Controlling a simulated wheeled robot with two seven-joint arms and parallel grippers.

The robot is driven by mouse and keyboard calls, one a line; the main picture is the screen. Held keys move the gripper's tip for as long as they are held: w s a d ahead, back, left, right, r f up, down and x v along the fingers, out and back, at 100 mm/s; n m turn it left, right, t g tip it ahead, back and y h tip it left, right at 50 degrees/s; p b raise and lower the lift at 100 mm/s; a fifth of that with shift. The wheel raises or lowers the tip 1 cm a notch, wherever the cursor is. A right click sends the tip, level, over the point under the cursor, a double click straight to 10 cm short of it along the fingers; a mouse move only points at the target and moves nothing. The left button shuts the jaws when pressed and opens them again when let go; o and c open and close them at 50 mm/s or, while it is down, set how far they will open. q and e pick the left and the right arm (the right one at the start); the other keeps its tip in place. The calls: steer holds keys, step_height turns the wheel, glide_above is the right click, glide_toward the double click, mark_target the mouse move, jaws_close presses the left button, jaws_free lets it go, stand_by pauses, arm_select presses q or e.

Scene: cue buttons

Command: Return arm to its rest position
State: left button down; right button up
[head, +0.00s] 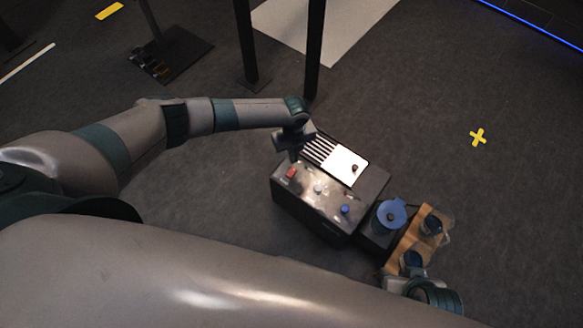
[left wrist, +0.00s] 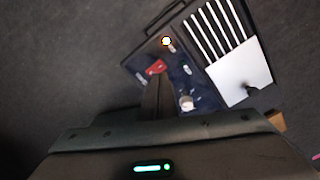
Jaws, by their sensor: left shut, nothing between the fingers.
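A dark button box (head: 318,205) stands in the middle of the head view. It has a red button (head: 292,172), a small pale button (head: 318,189) and a blue button (head: 345,209). My left gripper (head: 290,150) is above the box's far left corner, shut and empty. In the left wrist view the dark fingers (left wrist: 153,98) point toward the red button (left wrist: 156,68), with a glowing light (left wrist: 166,41) beyond it. I cannot tell whether they touch the box. My right wrist (head: 436,294) shows at lower right; its fingers cannot be made out.
A white panel with dark slots (head: 347,166) is on the box's far side. A blue round lid (head: 390,215) and a brown holder (head: 407,243) with dark cups stand to its right. Black posts (head: 314,55) rise behind. Floor at right is clear around a yellow cross (head: 478,137).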

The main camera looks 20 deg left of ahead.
arm_select(q)
steer(key=shift+s, duration=0.1)
